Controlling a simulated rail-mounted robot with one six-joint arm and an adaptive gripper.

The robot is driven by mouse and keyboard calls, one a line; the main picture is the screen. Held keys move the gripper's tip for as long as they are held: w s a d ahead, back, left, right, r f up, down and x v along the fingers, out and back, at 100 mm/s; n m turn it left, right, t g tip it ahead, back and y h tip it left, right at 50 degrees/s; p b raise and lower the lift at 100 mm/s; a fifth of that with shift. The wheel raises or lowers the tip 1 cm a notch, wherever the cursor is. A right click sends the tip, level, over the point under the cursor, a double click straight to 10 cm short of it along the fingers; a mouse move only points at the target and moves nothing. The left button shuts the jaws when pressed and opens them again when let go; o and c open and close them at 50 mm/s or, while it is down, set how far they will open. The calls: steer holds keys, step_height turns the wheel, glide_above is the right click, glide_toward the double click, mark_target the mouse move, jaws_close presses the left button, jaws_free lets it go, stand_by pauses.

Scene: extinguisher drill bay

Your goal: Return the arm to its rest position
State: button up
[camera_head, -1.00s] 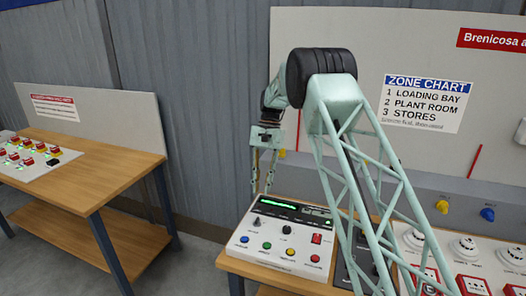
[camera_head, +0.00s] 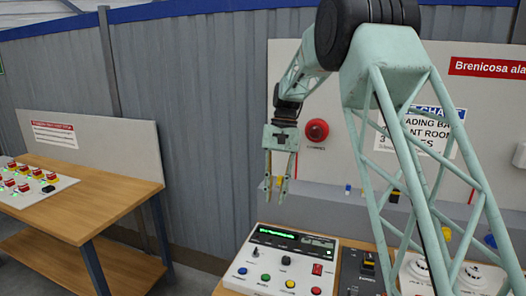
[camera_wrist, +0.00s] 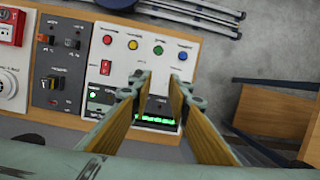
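My gripper (camera_head: 278,186) hangs pointing down in the head view, above and behind the white control panel (camera_head: 241,271). Its two fingers are apart with nothing between them. In the wrist view my gripper (camera_wrist: 160,82) also shows two separated tan fingers, with the panel (camera_wrist: 118,68) below them. The panel carries coloured buttons, a red switch, knobs and a lit green display. My pale green lattice arm rises high at the right of the head view and hides part of the zone chart (camera_head: 448,118).
A wooden bench (camera_head: 130,192) with a board of red buttons (camera_head: 30,186) stands at left. A red wall sounder (camera_head: 317,130) is right of my gripper. A dark switch module (camera_head: 362,272) and white detectors (camera_head: 474,277) lie right of the panel. Open floor separates the benches.

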steer(key=s+d+r+t+b, duration=0.1)
steer(key=s+d+r, duration=0.35)
steer(key=s, duration=0.45)
steer(key=s+d+r+n+t+b, duration=0.1)
steer(key=s+d+r, duration=0.2)
steer(key=s+r, duration=0.4)
steer(key=s+d+r+t+b, duration=0.1)
steer(key=s+d+r, duration=0.25)
steer(key=s, duration=0.65)
steer(key=s+d+f+t, duration=0.1)
steer(key=s+d+f, duration=0.1)
steer(key=s, duration=0.7)
steer(key=s+d+f+n+t+h+b, duration=0.1)
steer(key=s+d+f, duration=0.1)
steer(key=s, duration=0.8)
steer(key=s+d+f+n+t+b, duration=0.1)
steer(key=s+f, duration=0.1)
steer(key=s, duration=0.8)
steer(key=shift+d+f+t, duration=0.25)
steer(key=shift+d+t, duration=0.05)
steer(key=shift+d, duration=0.1)
steer(key=shift+s, duration=0.1)
